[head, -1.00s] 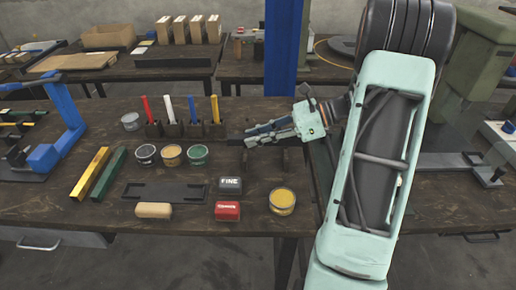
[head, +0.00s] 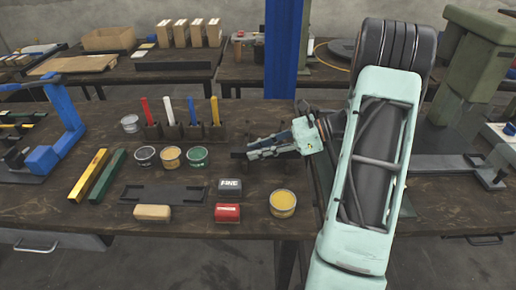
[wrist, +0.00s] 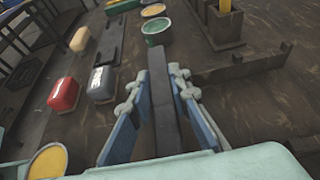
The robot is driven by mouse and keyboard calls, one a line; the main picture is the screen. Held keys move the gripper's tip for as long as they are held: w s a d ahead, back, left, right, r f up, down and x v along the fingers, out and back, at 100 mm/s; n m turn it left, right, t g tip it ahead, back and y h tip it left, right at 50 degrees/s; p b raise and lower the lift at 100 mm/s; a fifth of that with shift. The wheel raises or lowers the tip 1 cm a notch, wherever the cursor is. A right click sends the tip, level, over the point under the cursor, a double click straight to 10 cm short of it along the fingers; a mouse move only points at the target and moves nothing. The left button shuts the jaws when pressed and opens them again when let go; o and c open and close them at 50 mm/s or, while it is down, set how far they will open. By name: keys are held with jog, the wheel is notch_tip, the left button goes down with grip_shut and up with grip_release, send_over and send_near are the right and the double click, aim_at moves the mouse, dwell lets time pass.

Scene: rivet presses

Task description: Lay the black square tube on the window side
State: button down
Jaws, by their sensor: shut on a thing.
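The black square tube (wrist: 162,95) is between my gripper's (wrist: 155,80) two blue fingers in the wrist view, its far end pointing away past the fingertips. In the head view my gripper (head: 250,148) reaches left over the bench, and only a dark end of the tube (head: 238,155) shows past the fingers. I cannot tell whether the tube touches the bench. A yellow square tube (head: 88,174) and a green square tube (head: 108,175) lie side by side at the left. No window shows.
A dark low holder (head: 165,194) lies in front of several open tins. A grey FINE block (head: 230,187), a red block (head: 228,212) and a yellow tin (head: 282,203) stand near the front. Coloured rods stand in dark blocks (head: 192,131) behind. A blue press (head: 62,130) stands left.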

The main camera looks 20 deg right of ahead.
jog(key=shift+f, duration=0.15)
jog(key=c, duration=1.8)
grip_release()
jog(key=shift+r, duration=0.3)
notch_tip(320, 180, up, 5)
jog(key=p, duration=0.2)
send_over(297, 150)
